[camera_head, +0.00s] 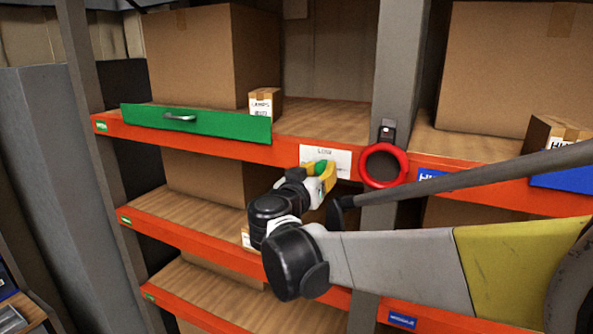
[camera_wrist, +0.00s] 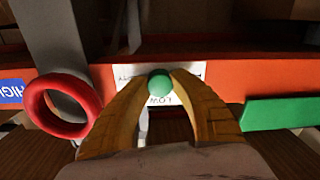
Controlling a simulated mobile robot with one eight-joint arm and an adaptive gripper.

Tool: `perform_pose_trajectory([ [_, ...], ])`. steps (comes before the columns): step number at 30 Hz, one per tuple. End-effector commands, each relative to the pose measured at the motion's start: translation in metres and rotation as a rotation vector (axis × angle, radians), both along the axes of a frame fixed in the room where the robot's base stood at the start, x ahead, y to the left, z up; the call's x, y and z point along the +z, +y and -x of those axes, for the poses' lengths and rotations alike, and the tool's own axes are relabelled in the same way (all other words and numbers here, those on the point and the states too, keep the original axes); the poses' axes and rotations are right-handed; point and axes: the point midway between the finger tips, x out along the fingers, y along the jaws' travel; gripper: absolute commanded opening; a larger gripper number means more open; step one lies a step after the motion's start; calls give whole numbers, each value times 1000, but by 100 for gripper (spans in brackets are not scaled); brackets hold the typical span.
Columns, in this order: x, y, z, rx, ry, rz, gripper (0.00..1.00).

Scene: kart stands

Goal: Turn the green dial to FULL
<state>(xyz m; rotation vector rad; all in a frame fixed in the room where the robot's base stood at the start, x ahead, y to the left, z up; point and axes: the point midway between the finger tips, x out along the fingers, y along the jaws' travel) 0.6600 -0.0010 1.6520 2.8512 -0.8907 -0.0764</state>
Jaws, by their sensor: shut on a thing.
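The green dial (camera_head: 321,168) sits on a white label plate (camera_head: 342,161) on the orange shelf beam. The dial also shows as a round green knob in the wrist view (camera_wrist: 160,84). My gripper (camera_head: 324,174) is shut on the dial, with one yellow finger (camera_wrist: 129,106) and the other (camera_wrist: 196,98) on either side of it. The plate (camera_wrist: 190,95) reads LOW upside down in the wrist view. Other print on the plate is partly hidden by the fingers. I cannot read FULL, and I cannot tell which way the dial points.
A red ring (camera_head: 363,165) stands out from the beam just right of the dial, near a grey upright post (camera_head: 402,75). A green drawer front or panel (camera_head: 215,124) with a metal handle is to the left. Cardboard boxes (camera_head: 190,55) stand on the shelves.

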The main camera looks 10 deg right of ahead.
Motion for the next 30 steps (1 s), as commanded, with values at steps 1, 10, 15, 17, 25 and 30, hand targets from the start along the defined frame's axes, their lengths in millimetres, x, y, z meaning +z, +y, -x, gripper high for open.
perform_pose_trajectory([
  [1,-1,0,0,0,17,24,0],
  [10,-2,0,0,0,172,237,0],
  [15,-1,0,0,1,267,368,0],
  [17,-1,0,0,1,301,415,0],
  [25,-1,0,0,1,451,623,0],
  [30,-1,1,0,0,546,753,0],
])
